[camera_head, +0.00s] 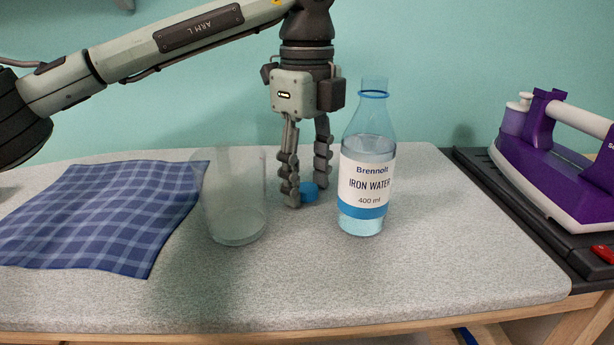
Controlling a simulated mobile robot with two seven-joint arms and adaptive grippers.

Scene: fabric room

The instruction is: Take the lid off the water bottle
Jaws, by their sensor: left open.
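The clear water bottle (366,170) stands upright on the grey table, with a white and blue label and an uncapped neck. The blue lid (309,192) lies on the table to the left of the bottle, partly hidden by a finger. My left gripper (307,192) points down with its fingers apart, right at the lid. It is open; whether the fingers touch the lid I cannot tell. My right gripper is not in view.
A clear empty glass (233,200) stands close left of my gripper. A blue checked cloth (100,215) lies at the left. A purple iron (555,150) rests on a dark board at the right. The table's front (400,290) is clear.

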